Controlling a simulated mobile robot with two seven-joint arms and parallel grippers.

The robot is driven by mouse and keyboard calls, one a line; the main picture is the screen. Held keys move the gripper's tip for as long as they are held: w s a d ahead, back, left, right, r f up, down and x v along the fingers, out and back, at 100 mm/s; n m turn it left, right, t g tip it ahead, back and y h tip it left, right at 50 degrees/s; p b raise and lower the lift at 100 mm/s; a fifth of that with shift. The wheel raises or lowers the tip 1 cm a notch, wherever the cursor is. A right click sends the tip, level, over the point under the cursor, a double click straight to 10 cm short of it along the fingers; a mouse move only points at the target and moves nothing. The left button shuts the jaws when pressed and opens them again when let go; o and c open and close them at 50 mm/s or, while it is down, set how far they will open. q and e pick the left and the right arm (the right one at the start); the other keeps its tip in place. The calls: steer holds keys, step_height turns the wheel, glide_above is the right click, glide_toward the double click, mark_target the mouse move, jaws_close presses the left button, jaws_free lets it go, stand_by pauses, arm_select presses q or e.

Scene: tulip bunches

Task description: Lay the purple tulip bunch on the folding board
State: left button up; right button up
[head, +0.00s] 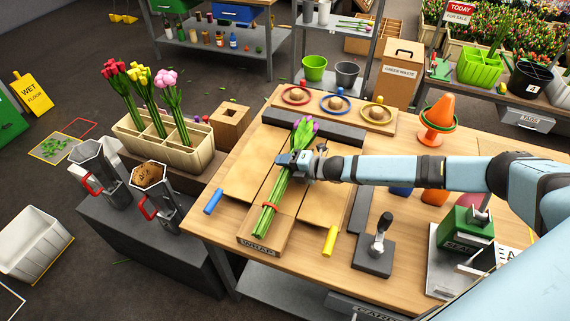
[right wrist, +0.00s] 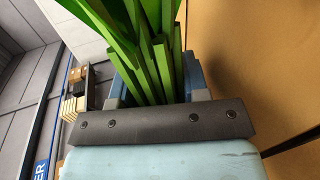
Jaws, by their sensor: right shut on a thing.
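The purple tulip bunch (head: 270,203) has purple heads at its far end and long green stems with a red-orange band near the cut ends. My right gripper (head: 291,161) is shut on its stems, below the heads. The bunch lies lengthwise over the middle of the tan folding board (head: 326,203). I cannot tell whether it touches the board. In the right wrist view the green stems (right wrist: 150,45) pass between the jaws, with a tan surface close on the right. My left gripper is not in view.
A blue roll (head: 213,201) and a yellow roll (head: 329,240) lie by the board. A cream crate (head: 190,160) with red, yellow and pink tulips stands to the left. Ringed discs (head: 337,103) sit behind the board, an orange cone (head: 438,113) at the back right, and a black-based tool (head: 374,256) at the front right.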

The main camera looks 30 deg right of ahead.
steer(key=shift+f, duration=0.3)
steer(key=o, duration=1.2)
steer(key=shift+s+f, duration=0.1)
steer(key=shift+s+d, duration=0.1)
